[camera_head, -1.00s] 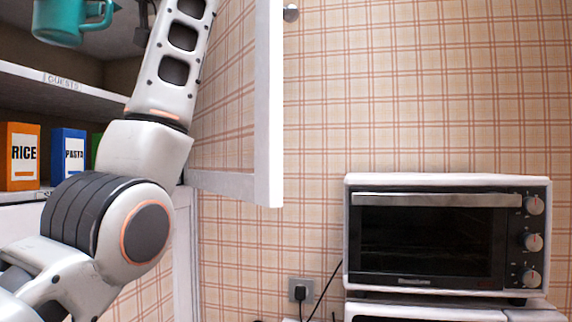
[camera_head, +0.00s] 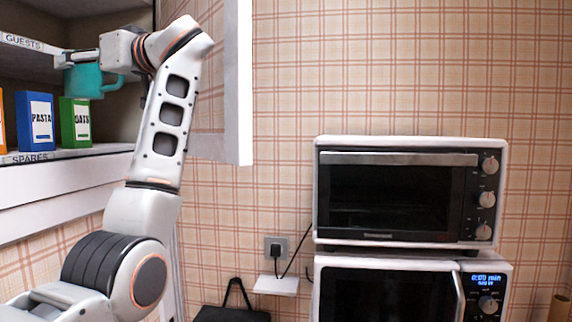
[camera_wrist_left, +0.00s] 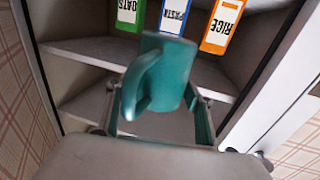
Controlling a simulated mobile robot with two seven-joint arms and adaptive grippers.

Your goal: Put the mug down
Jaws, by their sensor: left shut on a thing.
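The teal mug (camera_head: 88,82) hangs at the front of the open cabinet, in the head view at the left, below the level of the shelf edge marked GUESTS and above the green box. My left gripper (camera_head: 68,58) is shut on it, at its upper part. In the left wrist view the mug (camera_wrist_left: 172,72) sits between the two fingers (camera_wrist_left: 160,125), its handle turned to the left of the picture. That view looks inverted, as the box lettering is upside down. Whether the mug touches any surface I cannot tell. My right gripper is not in view.
The GUESTS shelf (camera_head: 28,45) is at upper left. The SPARES shelf (camera_head: 85,152) below holds a blue PASTA box (camera_head: 36,122), a green OATS box (camera_head: 75,121) and an orange box (camera_head: 2,125). The open cabinet door (camera_head: 238,85) stands right of my arm. A toaster oven (camera_head: 400,143) sits on a microwave.

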